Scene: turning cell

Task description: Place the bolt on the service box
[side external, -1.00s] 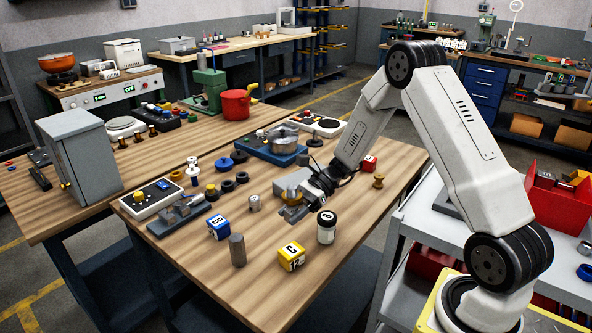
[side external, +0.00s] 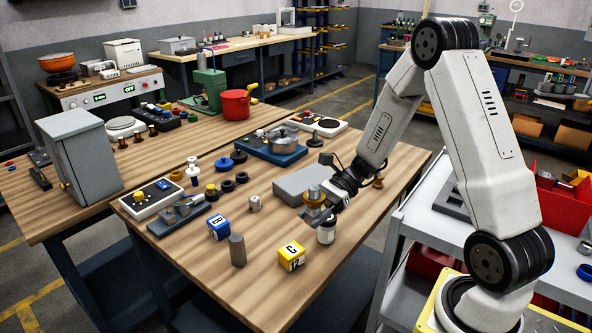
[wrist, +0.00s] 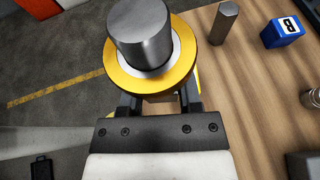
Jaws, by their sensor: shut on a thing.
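My gripper (side external: 314,216) is shut on the bolt (side external: 314,198), a piece with a steel cylinder on a yellow round collar, and holds it upright above the table. In the wrist view the bolt (wrist: 142,40) stands between the fingers (wrist: 160,103), its steel end towards the camera. The low flat grey box (side external: 300,182), which I take as the service box, lies on the table just behind and left of my gripper. Its visible top is bare. My forearm hides its right end.
A yellow cube (side external: 291,256), a steel rod (side external: 237,250) and a blue cube (side external: 219,228) stand in front.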

